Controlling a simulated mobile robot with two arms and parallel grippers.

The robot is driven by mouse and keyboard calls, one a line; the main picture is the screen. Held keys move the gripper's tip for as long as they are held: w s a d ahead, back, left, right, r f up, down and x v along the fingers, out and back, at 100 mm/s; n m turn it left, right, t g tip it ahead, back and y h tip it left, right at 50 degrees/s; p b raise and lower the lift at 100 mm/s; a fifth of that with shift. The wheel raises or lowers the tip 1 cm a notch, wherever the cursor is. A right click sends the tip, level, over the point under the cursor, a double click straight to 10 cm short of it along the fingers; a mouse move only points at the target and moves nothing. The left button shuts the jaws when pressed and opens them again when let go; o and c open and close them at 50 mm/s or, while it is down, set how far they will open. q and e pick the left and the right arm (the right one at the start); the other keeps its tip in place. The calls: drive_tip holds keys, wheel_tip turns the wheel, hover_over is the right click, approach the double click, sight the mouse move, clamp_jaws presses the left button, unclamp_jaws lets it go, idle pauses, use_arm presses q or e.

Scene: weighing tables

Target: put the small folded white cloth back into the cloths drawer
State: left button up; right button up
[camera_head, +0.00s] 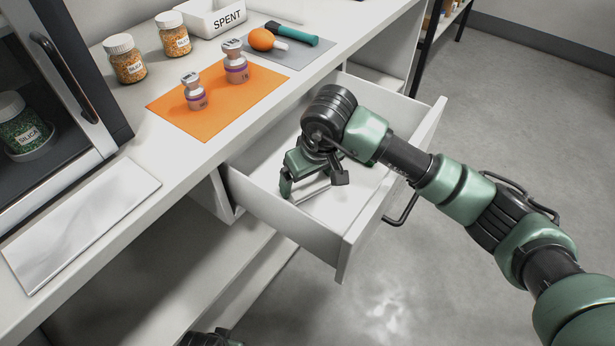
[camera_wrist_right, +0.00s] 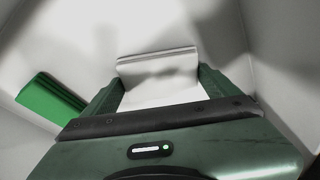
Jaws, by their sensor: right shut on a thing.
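The cloths drawer (camera_head: 288,222) is pulled out from under the counter, with its white inside open to view. My right gripper (camera_head: 314,184) reaches down inside the drawer, over its floor. It is shut on the small folded white cloth (camera_wrist_right: 158,66), which shows between the fingers in the right wrist view. In the head view the cloth is hard to tell from the white drawer. I cannot tell whether it touches the drawer floor.
A green folded item (camera_wrist_right: 50,98) lies in the drawer beside the gripper. On the counter are an orange mat (camera_head: 220,116) with two metal weights, silica jars (camera_head: 125,60), a SPENT tray (camera_head: 213,18) and a grey mat (camera_head: 290,52). Open floor lies right of the drawer.

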drive_tip(key=shift+f, duration=0.1)
drive_tip(key=o, duration=1.1)
drive_tip(key=shift+c, duration=0.2)
use_arm(q)
drive_tip(key=shift+w+r, duration=0.45)
drive_tip(key=shift+r, duration=0.15)
use_arm(e)
drive_tip(key=shift+v, duration=0.95)
use_arm(q)
drive_tip(key=s+f, duration=0.1)
drive_tip(key=f, duration=0.1)
drive_tip(key=s+f+p, duration=0.1)
drive_tip(key=shift+s+a+f, duration=0.1)
drive_tip(key=shift+a+f, duration=0.05)
drive_tip(key=shift+f, duration=0.2)
use_arm(e)
drive_tip(key=v, duration=1)
